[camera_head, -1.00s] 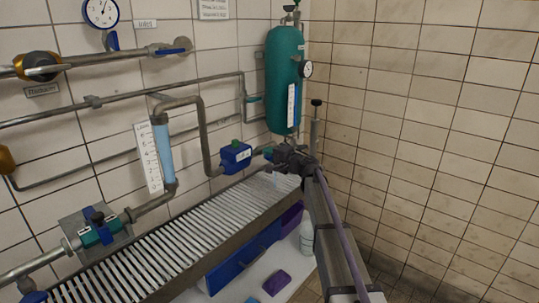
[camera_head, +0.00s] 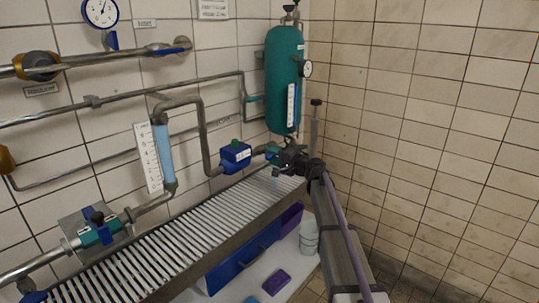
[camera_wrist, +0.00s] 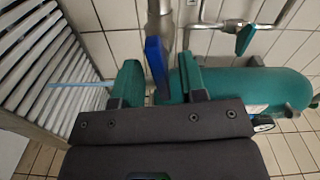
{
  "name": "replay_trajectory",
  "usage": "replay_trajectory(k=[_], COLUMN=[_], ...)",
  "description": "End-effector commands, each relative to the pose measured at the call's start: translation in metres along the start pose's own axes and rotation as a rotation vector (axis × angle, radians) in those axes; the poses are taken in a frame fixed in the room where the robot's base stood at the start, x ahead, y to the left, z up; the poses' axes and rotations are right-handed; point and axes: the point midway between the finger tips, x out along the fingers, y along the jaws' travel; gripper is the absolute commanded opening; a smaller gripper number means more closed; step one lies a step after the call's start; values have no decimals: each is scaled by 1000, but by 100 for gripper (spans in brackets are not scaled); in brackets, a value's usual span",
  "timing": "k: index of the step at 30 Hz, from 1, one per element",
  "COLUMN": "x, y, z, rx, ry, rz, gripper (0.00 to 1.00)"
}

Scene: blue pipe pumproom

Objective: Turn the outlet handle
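In the wrist view a blue lever handle (camera_wrist: 156,66) stands on a grey metal pipe (camera_wrist: 160,18). My gripper (camera_wrist: 161,78) is open, with one green-padded finger on each side of the handle and gaps visible. I cannot tell how deep the handle sits between the fingers. In the head view my gripper (camera_head: 287,157) is by the pipework below the green tank (camera_head: 284,80), at the far end of the slatted rack. The arm hides part of the valve there. I see no label naming this handle as the outlet.
The slatted rack (camera_head: 170,245) runs along the wall. A blue box valve (camera_head: 236,157) is left of my gripper. The tiled right wall is clear.

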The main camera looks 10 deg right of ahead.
Motion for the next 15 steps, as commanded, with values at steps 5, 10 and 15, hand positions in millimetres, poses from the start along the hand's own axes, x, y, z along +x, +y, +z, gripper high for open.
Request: replay_trajectory(k=[5,10,15], x=[-48,-77,-82], y=[0,0,0], z=[2,1,0], rx=[0,0,0], ry=[1,0,-1], rz=[0,0,0], gripper=[38,38,38])
